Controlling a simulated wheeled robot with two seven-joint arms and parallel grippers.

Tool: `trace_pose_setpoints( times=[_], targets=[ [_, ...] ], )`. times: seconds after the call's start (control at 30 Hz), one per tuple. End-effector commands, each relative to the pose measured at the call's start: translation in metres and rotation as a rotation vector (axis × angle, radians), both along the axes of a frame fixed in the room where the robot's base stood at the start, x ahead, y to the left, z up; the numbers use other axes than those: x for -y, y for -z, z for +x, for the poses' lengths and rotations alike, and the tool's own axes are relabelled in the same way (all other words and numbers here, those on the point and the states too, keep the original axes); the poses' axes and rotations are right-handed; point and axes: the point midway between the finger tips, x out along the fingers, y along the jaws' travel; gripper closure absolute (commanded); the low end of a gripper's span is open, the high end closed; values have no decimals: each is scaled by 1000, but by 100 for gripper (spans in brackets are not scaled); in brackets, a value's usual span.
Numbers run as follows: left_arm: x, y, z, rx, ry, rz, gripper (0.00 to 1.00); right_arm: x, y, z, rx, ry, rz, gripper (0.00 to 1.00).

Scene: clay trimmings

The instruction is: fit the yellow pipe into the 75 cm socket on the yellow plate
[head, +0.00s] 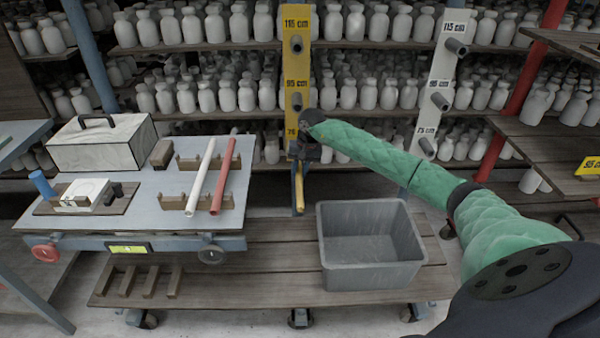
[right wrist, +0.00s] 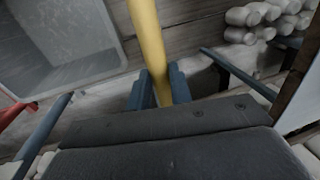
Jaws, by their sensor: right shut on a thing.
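The yellow plate (head: 296,62) stands upright at the back centre, with sockets marked 115, 95 and 75 cm. The 95 cm socket (head: 297,101) shows empty. My right gripper (head: 302,150) is in front of the plate's 75 cm label and hides the socket there. It is shut on the yellow pipe (head: 299,190), whose free length shows below the gripper in the head view. In the right wrist view the yellow pipe (right wrist: 148,40) runs between the two blue fingers (right wrist: 158,92). Whether its other end is in the socket is hidden. My left gripper is not in view.
A grey bin (head: 372,275) stands on the low wooden platform in front. A cart at left holds a white pipe (head: 200,176), a red pipe (head: 224,176) and a lidded box (head: 103,145). A white plate (head: 440,85) with sockets stands to the right. Bottle shelves fill the back.

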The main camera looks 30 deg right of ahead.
Motion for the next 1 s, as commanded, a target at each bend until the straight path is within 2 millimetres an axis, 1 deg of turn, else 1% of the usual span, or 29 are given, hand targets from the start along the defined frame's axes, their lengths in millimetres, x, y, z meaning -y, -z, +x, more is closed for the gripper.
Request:
trace_pose_setpoints(
  times=[1.0],
  targets=[
    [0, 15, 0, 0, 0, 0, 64, 11, 0, 18, 1, 0, -1, 100]
  ],
)
